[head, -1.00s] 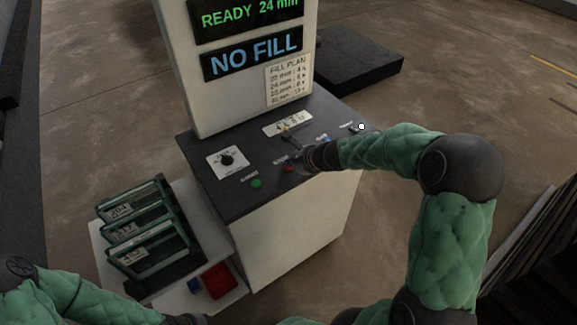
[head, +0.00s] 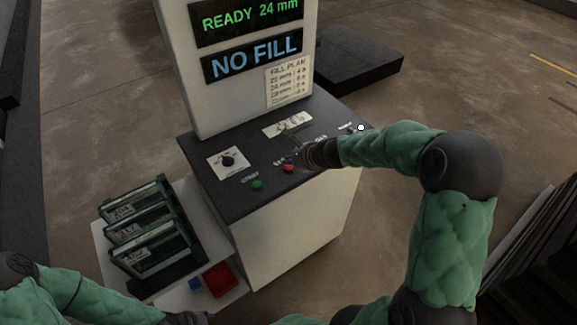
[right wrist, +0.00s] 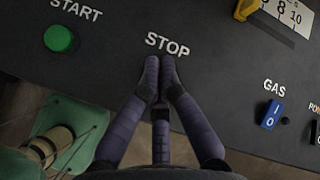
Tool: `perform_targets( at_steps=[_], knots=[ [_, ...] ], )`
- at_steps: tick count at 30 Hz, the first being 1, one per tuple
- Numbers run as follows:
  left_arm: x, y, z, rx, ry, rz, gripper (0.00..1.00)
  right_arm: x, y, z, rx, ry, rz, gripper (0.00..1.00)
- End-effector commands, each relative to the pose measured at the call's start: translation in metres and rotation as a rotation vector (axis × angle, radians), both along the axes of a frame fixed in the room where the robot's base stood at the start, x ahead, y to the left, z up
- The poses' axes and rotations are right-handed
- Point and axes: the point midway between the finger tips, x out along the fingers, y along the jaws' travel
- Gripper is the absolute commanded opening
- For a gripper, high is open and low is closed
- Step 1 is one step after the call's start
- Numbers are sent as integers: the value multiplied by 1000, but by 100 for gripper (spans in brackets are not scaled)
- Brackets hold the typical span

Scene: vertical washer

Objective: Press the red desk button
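The red button (head: 288,168) sits on the dark sloped desk top of the machine, near its front edge. My right gripper (head: 303,157) is just to the right of it in the head view. In the right wrist view my right gripper's two fingers (right wrist: 160,68) are together, with nothing seen between them, just below the white STOP label (right wrist: 167,44). The red button does not show there; the fingers seem to cover that spot. I cannot tell whether they touch it. My left arm runs along the bottom left, and its gripper is not clearly in view.
A green START button (right wrist: 61,39) lies left of STOP, and a blue GAS switch (right wrist: 271,114) lies to the right. A dial (head: 228,160) is on the desk's left. A rack of green-framed panels (head: 150,235) and a red bin (head: 220,279) stand at the lower left.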

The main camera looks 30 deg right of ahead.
Motion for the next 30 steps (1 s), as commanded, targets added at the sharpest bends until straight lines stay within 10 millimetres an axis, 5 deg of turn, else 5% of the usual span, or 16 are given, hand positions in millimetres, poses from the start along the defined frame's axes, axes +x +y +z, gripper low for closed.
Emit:
perform_targets(
  at_steps=[21,30],
  knots=[
    [0,0,47,0,0,0,40,0,0,51,0,0,0,0],
    [0,0,46,0,0,0,40,0,0,50,0,0,0,0]
  ],
)
